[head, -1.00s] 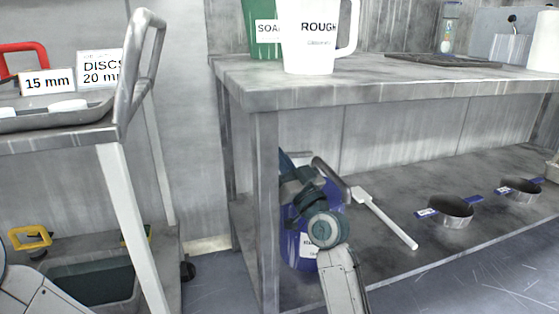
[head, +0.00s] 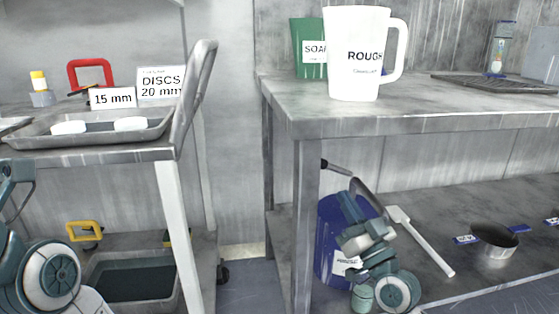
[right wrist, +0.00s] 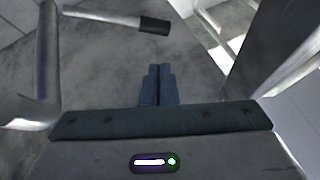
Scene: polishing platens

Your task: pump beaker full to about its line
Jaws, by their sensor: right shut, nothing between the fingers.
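A blue drum (head: 328,240) with a white label stands on the lower shelf below the table's left end. A pump rod with a black grip (head: 335,166) and a curved metal pipe (head: 370,194) rise at its top. The black-ended rod (right wrist: 130,20) and the pipe (right wrist: 45,70) also show in the right wrist view. My right gripper (head: 350,205) is in front of the drum and hides part of it. Its fingers (right wrist: 158,72) are shut and empty, apart from the rod. My left arm shows at the left edge, its gripper out of sight. I cannot make out a beaker.
A white ROUGH jug (head: 357,60) and a green SOAP container (head: 308,45) stand on the table (head: 420,115). A white paddle (head: 422,242) and a steel pan (head: 495,242) are on the lower shelf. A cart with a tray (head: 90,135) stands left.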

